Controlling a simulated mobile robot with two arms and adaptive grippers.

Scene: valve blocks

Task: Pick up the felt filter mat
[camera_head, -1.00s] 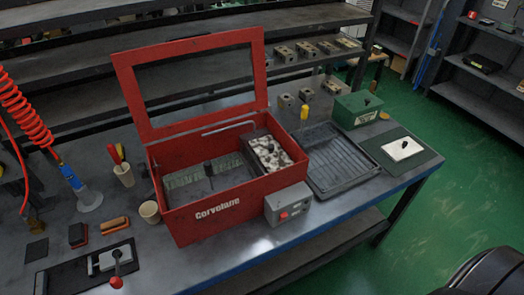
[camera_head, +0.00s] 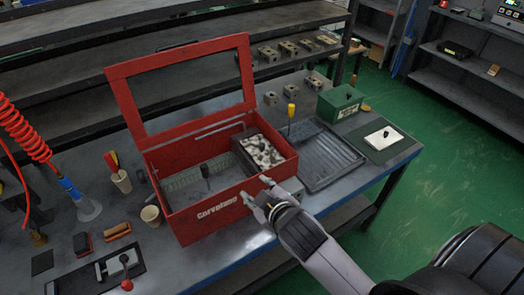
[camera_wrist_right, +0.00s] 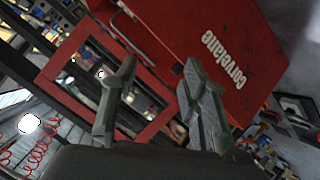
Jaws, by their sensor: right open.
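I cannot tell for certain which item is the felt filter mat. One flat white pad with a black knob (camera_head: 383,138) lies on a dark green sheet at the right end of the bench. A grey-green panel (camera_head: 185,181) lies inside the open red box (camera_head: 215,212), near a black knob. My right gripper (camera_head: 257,190) is open and empty at the front wall of the box, near its right corner, apart from both. In the right wrist view its two fingers (camera_wrist_right: 155,100) are spread, with the red box beyond. My left gripper is not in view.
The raised red lid frame (camera_head: 183,88) stands behind the box. A tray of pale lumps (camera_head: 262,152) is inside it. A ribbed black tray (camera_head: 322,155), a yellow-handled tool (camera_head: 291,112) and a green box (camera_head: 340,102) are to the right. Cups and brushes are left.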

